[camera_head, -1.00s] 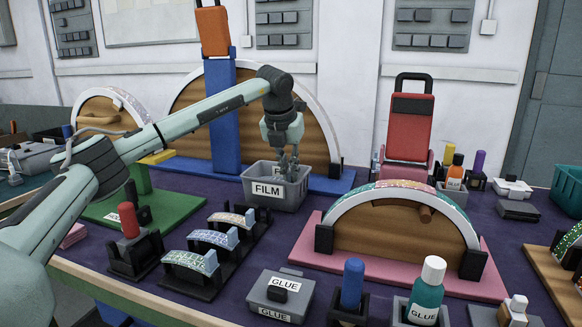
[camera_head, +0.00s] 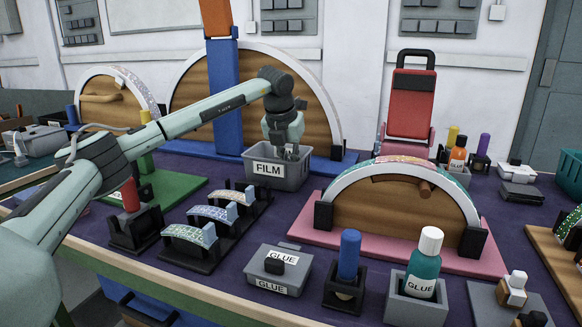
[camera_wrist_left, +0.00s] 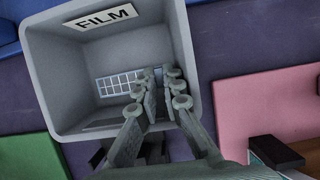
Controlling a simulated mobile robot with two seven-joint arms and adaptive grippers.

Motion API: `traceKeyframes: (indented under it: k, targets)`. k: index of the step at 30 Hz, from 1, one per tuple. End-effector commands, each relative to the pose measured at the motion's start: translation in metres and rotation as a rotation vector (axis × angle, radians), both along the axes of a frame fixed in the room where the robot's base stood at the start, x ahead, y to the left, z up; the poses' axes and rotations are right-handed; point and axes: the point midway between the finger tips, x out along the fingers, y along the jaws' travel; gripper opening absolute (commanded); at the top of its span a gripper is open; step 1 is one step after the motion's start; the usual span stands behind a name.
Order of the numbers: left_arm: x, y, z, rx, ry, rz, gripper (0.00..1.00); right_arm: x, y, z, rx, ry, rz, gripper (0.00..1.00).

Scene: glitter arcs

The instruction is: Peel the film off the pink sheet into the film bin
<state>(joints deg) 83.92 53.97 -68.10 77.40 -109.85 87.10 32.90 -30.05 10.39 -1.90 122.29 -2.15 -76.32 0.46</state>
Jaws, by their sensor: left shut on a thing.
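The grey film bin (camera_head: 278,176) with its FILM label stands behind the middle of the table, and it fills the upper left of the left wrist view (camera_wrist_left: 62,75). My left gripper (camera_head: 291,153) reaches down into the bin, and its fingers (camera_wrist_left: 163,75) show inside the walls. The fingers are close together, shut on a pale, grid-patterned piece of film (camera_wrist_left: 115,84) low in the bin. A wide pink board (camera_head: 300,236) lies under the front arch; I cannot make out a separate pink sheet. My right gripper is not in view.
The glitter-edged arch (camera_head: 400,205) stands right of the bin. A blue post (camera_head: 224,110) rises behind it. Several glitter pieces on black stands (camera_head: 190,236), a glue box (camera_head: 280,268) and a teal bottle (camera_head: 424,265) stand in front.

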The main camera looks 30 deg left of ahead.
Motion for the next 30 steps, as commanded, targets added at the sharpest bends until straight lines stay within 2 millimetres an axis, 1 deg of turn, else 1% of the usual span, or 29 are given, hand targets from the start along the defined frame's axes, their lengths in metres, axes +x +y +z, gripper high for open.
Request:
traceKeyframes:
  k: [11, 30]
  targets:
    - [0.001, 0.000, 0.000, 0.000, 0.000, 0.000, 0.00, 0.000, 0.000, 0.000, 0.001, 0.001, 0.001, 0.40]
    - [0.013, 0.002, 0.001, -0.001, 0.000, 0.001, 0.00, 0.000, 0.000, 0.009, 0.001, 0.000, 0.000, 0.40]
